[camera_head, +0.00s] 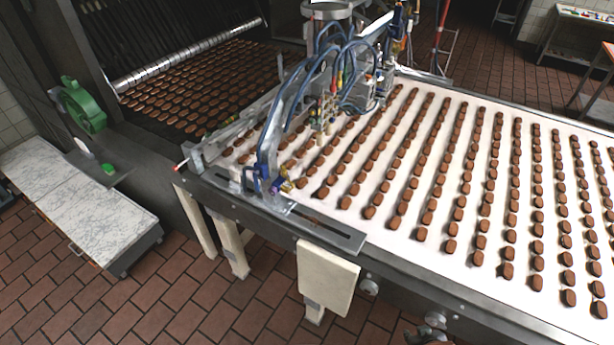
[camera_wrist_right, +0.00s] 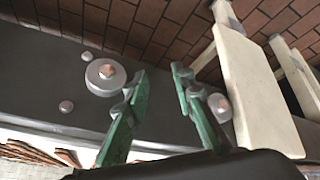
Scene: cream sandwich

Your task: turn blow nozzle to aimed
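A small brass-yellow fitting (camera_head: 284,184), which looks like the blow nozzle, sits beside a blue clamp at the near edge of the conveyor. A thick blue hose (camera_head: 268,140) runs down to it. Its exact aim is too small to tell. My right gripper (camera_wrist_right: 158,74) has two green fingers spread apart with nothing between them. It is in front of the conveyor's dark side wall, apart from the nozzle, which does not show in the right wrist view. In the head view only a dark bit at the bottom edge may be this gripper. My left gripper is not in view.
The white conveyor belt (camera_head: 400,215) carries rows of brown biscuits. Round side bolts (camera_wrist_right: 105,76) and a cream panel (camera_head: 326,277) are on its near side. A marble-topped cabinet (camera_head: 95,215) stands left. The tiled floor in front is largely clear.

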